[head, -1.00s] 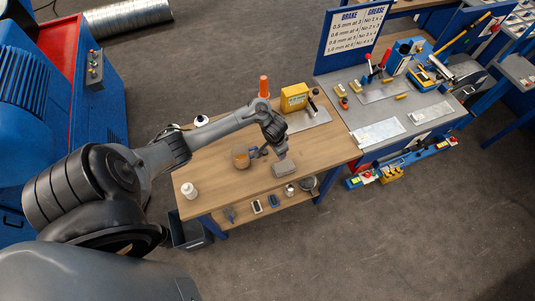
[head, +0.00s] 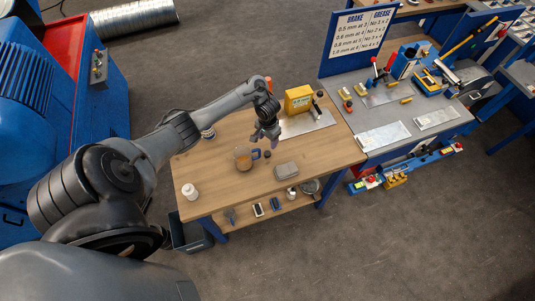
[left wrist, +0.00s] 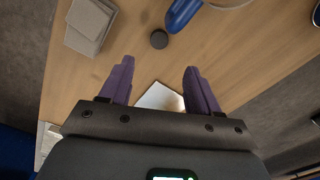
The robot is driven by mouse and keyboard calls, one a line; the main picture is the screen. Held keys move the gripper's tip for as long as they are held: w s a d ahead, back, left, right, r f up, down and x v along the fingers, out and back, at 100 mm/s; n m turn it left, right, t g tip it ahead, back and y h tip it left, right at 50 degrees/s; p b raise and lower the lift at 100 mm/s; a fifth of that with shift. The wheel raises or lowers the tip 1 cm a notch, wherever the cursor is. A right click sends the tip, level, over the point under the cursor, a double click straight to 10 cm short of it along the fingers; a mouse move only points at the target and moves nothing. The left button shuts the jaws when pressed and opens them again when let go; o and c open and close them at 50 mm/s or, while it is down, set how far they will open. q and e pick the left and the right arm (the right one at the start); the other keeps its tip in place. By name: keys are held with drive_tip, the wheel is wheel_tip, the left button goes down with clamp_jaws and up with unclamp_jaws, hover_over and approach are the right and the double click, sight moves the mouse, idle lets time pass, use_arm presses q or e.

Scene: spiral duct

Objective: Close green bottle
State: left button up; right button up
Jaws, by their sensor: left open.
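I cannot make out a green bottle in either view. A small dark round piece, perhaps a cap, (head: 267,154) lies on the wooden table; it also shows in the left wrist view (left wrist: 159,39). My left gripper (head: 266,137) is open and empty above the table, just beyond that dark piece. Its two purple fingers (left wrist: 158,67) are spread in the left wrist view. A white bottle (head: 190,191) stands at the table's front left corner. My right gripper is out of view.
A yellow box (head: 298,99) and a metal plate (head: 306,124) are at the back right.

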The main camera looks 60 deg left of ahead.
use_arm(q)
hover_over(267, 153)
drive_tip(key=shift+w+f+b, duration=0.15)
drive_tip(key=shift+f+b, duration=0.3)
drive_tip(key=shift+f, duration=1.75)
drive_tip(key=shift+f, duration=0.1)
drive_tip(key=shift+f+b, duration=0.65)
drive_tip(key=shift+f, duration=1.85)
drive_tip(key=c, duration=1.1)
